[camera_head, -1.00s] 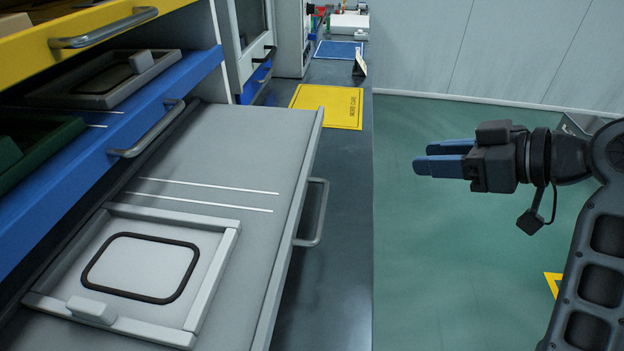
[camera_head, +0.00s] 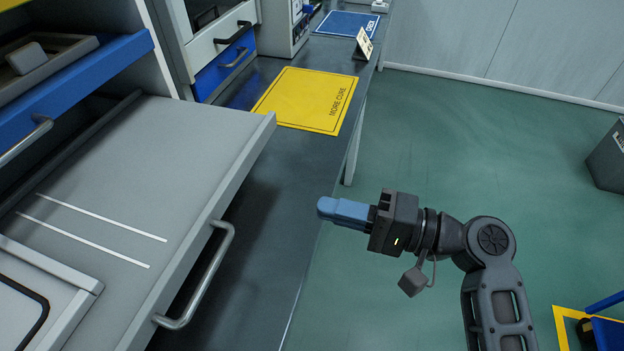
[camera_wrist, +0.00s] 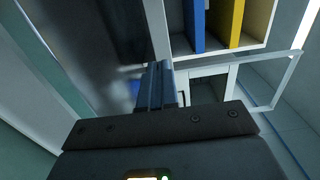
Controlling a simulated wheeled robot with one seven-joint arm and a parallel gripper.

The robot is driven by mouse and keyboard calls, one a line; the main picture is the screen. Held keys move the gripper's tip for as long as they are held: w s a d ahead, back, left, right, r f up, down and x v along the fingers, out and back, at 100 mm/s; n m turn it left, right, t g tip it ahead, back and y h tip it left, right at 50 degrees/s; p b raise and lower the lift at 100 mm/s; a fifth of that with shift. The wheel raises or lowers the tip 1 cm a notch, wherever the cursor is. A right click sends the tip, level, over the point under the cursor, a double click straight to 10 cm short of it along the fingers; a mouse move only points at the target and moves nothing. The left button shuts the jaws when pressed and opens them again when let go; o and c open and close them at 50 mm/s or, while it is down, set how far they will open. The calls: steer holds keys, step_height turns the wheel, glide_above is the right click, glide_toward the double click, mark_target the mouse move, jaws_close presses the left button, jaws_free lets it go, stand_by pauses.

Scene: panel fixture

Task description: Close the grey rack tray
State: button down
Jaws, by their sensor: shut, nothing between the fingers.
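The grey rack tray (camera_head: 150,165) is pulled far out of the rack at the left of the head view. Its bar handle (camera_head: 203,280) stands out from its front face, over the dark bench. Part of a raised frame with a black ring (camera_head: 40,300) shows on the tray, cut off by the picture edge. My gripper (camera_head: 326,209) is shut and empty, pointing left. It is to the right of the handle and apart from it, by the bench edge. In the wrist view my blue fingers (camera_wrist: 157,85) are together.
The blue tray (camera_head: 70,90) sits above the grey one, pushed further in. A yellow mat (camera_head: 308,98) lies on the dark bench (camera_head: 290,170) beyond the tray. Open green floor (camera_head: 450,130) lies right of the bench. A grey bin (camera_head: 608,158) stands at the right.

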mark_target(128, 158)
steer(key=p+x, duration=0.2)
steer(key=x, duration=1.1)
steer(key=shift+w+a+r, duration=0.1)
steer(key=shift+w+a, duration=0.05)
steer(key=shift+a, duration=0.1)
steer(key=b+x, duration=0.9)
steer(key=x, duration=1.4)
steer(key=shift+w+a, duration=0.3)
steer(key=shift+a, duration=0.25)
steer(key=shift+a+r+b, duration=0.15)
steer(key=shift+r+b, duration=0.05)
steer(key=shift+b, duration=0.1)
steer(key=shift+a+r, duration=0.1)
